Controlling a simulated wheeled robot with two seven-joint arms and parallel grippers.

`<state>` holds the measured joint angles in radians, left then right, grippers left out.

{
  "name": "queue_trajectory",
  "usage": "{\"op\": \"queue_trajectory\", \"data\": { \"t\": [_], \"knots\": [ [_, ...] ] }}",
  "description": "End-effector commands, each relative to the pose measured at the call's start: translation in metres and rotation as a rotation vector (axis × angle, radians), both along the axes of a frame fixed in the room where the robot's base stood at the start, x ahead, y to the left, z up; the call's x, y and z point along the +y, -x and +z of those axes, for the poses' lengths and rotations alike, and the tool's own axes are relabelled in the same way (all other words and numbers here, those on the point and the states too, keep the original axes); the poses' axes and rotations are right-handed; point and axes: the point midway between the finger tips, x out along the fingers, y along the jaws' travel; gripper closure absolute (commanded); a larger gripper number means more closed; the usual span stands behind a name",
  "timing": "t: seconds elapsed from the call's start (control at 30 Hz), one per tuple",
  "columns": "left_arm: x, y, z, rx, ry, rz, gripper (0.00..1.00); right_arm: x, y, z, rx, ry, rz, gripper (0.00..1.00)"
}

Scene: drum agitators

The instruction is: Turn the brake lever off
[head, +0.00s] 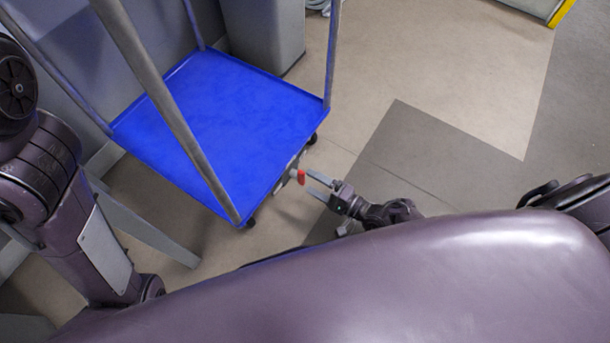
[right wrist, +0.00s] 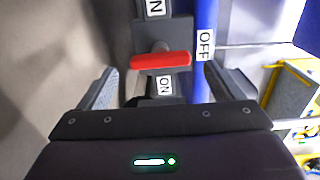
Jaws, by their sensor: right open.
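The red brake lever (head: 301,177) sits on the near right side of the blue cart (head: 230,110), low by its edge. In the right wrist view the red lever (right wrist: 160,61) lies crosswise on a grey plate, with an OFF label (right wrist: 205,45) at its right end and an ON label (right wrist: 165,85) just below it. My right gripper (head: 318,186) is open, its fingertips close to the lever. In the right wrist view its fingers stand on either side below the lever, apart from it. My left gripper is out of view; only my left arm shows.
The cart has upright grey poles (head: 180,120) and black casters (head: 312,139). A grey bin (head: 262,35) stands behind it. The floor (head: 440,90) to the right is clear. In the right wrist view, a yellow-edged object (right wrist: 290,95) shows at the right.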

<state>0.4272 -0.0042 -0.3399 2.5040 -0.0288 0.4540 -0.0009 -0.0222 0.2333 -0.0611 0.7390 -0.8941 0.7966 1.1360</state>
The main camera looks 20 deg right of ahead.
Motion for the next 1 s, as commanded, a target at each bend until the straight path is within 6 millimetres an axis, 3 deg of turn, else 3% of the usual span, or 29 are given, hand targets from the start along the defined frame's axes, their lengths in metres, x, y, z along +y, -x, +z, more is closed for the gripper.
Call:
{"op": "queue_trajectory", "data": {
  "t": [0.1, 0.3, 1.0],
  "knots": [
    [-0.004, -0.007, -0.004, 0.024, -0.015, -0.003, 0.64, -0.012, 0.015, 0.001, 0.002, 0.002, 0.001, 0.13],
    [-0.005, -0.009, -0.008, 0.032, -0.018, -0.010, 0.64, -0.020, 0.026, 0.000, 0.000, 0.000, 0.001, 0.13],
    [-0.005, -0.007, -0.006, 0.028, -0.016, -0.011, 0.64, -0.020, 0.027, 0.000, 0.001, -0.001, 0.001, 0.13]
  ]
}}
